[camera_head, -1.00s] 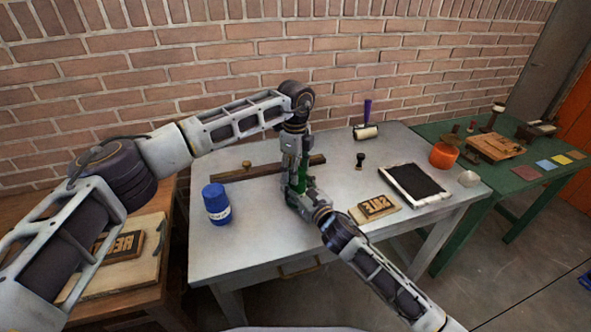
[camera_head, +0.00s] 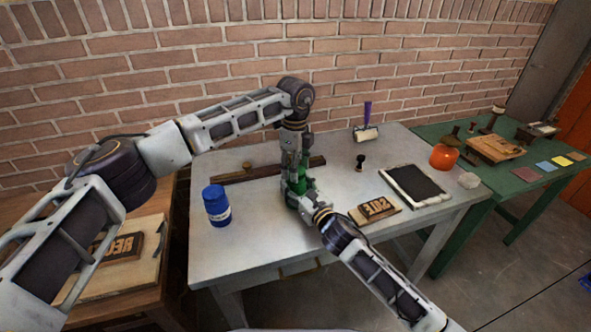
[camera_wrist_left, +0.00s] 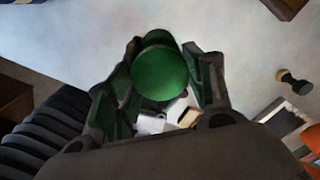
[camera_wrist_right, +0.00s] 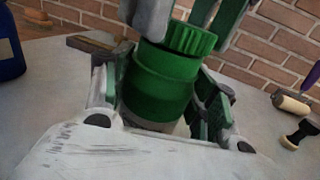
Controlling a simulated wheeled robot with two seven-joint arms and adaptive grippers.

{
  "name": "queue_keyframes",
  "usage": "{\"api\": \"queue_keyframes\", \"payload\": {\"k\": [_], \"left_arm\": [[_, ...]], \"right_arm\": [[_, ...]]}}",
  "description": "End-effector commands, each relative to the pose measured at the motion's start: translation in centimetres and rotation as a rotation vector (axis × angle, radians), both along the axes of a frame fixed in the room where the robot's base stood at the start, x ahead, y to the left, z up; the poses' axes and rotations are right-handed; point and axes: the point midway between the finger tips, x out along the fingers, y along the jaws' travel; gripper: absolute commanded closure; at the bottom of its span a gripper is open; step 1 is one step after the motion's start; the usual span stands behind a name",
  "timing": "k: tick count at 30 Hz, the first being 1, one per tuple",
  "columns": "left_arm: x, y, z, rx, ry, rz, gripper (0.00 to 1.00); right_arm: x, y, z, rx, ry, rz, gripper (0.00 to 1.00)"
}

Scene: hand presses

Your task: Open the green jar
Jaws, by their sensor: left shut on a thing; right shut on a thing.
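The green jar (camera_wrist_right: 158,88) stands upright on the grey table, with its ridged green lid (camera_wrist_right: 190,38) on top. My right gripper (camera_wrist_right: 165,105) is shut around the jar's body from the front right. My left gripper (camera_wrist_left: 165,75) comes down from above and is shut on the lid, whose round top shows between its fingers in the left wrist view. In the head view both grippers meet at the jar (camera_head: 304,187) and mostly hide it. The lid looks slightly offset from the body; I cannot tell whether it is loose.
A blue jar (camera_head: 216,206) stands to the left. A dark wooden bar (camera_head: 240,174) lies behind. A letter block (camera_head: 375,208), ink pad (camera_head: 416,186), small stamp (camera_head: 360,161) and roller (camera_head: 366,133) are on the right. An orange jar (camera_head: 443,157) stands beyond the pad.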

Motion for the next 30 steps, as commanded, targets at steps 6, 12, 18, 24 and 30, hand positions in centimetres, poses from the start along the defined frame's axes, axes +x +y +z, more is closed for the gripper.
{"api": "queue_keyframes", "payload": {"k": [6,12,18,24,30], "left_arm": [[-0.1,0.0,0.4,0.0,0.001,-0.001,0.76],[-0.1,0.0,0.8,0.001,0.002,-0.001,0.76],[-0.1,-0.1,0.9,0.0,0.003,-0.002,0.76],[-0.1,-0.1,0.9,0.0,0.003,-0.002,0.76],[-0.1,-0.1,1.5,0.0,0.001,-0.002,0.76]], "right_arm": [[0.0,0.0,-0.1,0.0,0.001,-0.001,1.0],[0.0,0.0,-0.1,0.0,0.001,-0.001,1.0],[0.0,0.0,-0.1,0.0,0.001,-0.001,1.0],[0.0,0.0,-0.1,0.0,0.001,-0.001,1.0],[0.0,0.0,-0.1,0.0,0.001,-0.001,1.0]]}}
